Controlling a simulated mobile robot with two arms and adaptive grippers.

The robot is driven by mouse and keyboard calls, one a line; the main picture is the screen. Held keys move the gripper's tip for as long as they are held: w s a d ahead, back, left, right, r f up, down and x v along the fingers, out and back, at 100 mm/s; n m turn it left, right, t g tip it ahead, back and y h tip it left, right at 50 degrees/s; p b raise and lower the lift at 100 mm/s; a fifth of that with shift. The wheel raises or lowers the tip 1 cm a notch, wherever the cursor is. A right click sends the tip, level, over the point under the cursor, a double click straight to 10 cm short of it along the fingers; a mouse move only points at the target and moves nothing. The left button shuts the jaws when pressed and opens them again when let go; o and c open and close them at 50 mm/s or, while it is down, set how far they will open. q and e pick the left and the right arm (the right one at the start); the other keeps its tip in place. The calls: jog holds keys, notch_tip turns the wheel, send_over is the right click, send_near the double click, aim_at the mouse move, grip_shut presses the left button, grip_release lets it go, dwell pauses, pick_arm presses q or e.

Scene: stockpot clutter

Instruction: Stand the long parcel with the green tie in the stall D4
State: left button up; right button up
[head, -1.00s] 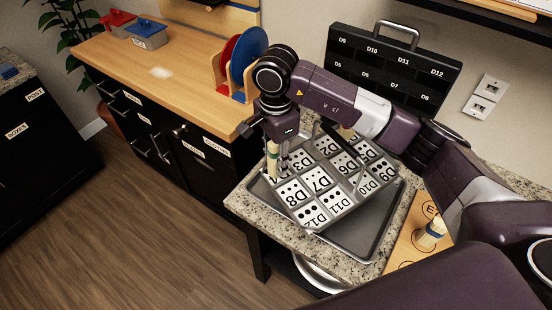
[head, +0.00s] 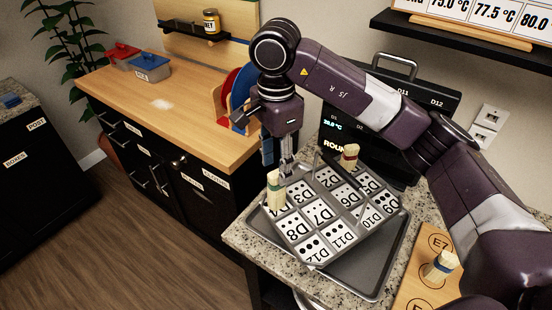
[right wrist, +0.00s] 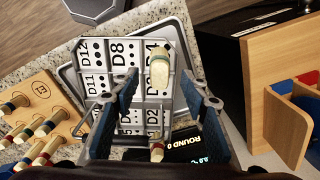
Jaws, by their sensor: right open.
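The long parcel with the green tie (head: 275,192) is a pale bundle standing upright at the left corner of the grey labelled rack (head: 338,238). In the right wrist view the parcel (right wrist: 159,72) stands in the corner stall beside the D4 label (right wrist: 157,45), partly covering it. My right gripper (head: 286,168) is just above and beside the parcel's top. In the right wrist view its fingers (right wrist: 160,100) are spread wide with nothing between them. My left gripper is not in view.
A parcel with a red tie (head: 350,157) stands in the rack's far side. The rack is on a grey tray (head: 376,277) on the granite counter. A wooden board (head: 412,285) holds a blue-tied parcel (head: 441,265). A black case (head: 437,118) stands behind the rack.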

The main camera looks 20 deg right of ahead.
jog(key=shift+r, duration=1.35)
